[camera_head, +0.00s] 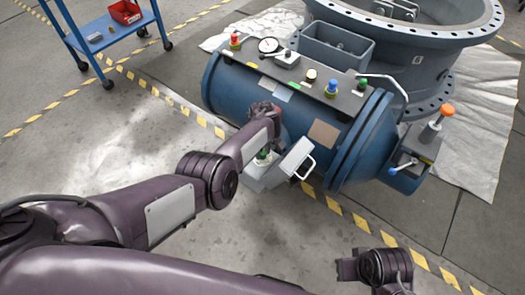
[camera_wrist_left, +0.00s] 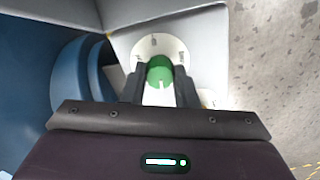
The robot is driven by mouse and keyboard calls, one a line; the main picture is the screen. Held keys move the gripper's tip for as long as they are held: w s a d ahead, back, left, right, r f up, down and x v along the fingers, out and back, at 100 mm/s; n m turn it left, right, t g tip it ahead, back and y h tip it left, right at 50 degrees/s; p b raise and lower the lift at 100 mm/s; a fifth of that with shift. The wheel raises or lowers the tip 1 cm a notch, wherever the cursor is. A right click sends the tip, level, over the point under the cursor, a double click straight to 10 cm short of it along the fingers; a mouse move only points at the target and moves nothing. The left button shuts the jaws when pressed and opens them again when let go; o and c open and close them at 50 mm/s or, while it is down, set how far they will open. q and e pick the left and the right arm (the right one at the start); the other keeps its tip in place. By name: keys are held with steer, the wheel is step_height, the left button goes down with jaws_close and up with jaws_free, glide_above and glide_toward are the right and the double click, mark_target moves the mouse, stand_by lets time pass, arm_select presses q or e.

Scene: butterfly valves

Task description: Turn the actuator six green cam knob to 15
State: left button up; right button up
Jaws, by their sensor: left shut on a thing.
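The green cam knob (camera_wrist_left: 160,71) sits on a round white dial (camera_wrist_left: 158,47) with small dark marks, too small to read. The dial is on a pale grey housing (camera_wrist_left: 205,55) beside a blue body. My left gripper (camera_wrist_left: 160,84) is shut on the green knob, one dark finger on each side. A pale line shows on the knob's side nearest my gripper. In the head view, my left wrist hides most of my left gripper and its contact with the knob. My right gripper (camera_head: 378,268) hangs at the lower right, away from the actuator; its finger opening is unclear.
The blue cylinder (camera_head: 235,85) carries several coloured knobs and a gauge (camera_head: 269,46) along its top. The front floor is open.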

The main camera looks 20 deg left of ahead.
mark_target(262, 153)
arm_select(q)
steer(key=shift+n, duration=0.3)
arm_select(e)
steer(key=shift+a+f, duration=0.1)
steer(key=shift+w, duration=0.15)
arm_select(q)
steer(key=o, duration=1)
steer(key=shift+c, duration=0.2)
arm_select(e)
steer(key=shift+w, duration=0.1)
steer(key=shift+r, duration=0.2)
arm_select(q)
steer(key=shift+r, duration=0.2)
step_height(262, 153, up, 2)
steer(key=shift+r+p, duration=0.2)
steer(key=shift+p, duration=0.8)
step_height(262, 153, up, 5)
steer(key=p, duration=0.2)
steer(key=shift+p, duration=0.4)
arm_select(e)
step_height(262, 153, down, 11)
steer(key=d, duration=0.2)
steer(key=shift+d+m+h, duration=0.25)
steer(key=shift+m+h, duration=0.05)
steer(key=shift+m, duration=0.1)
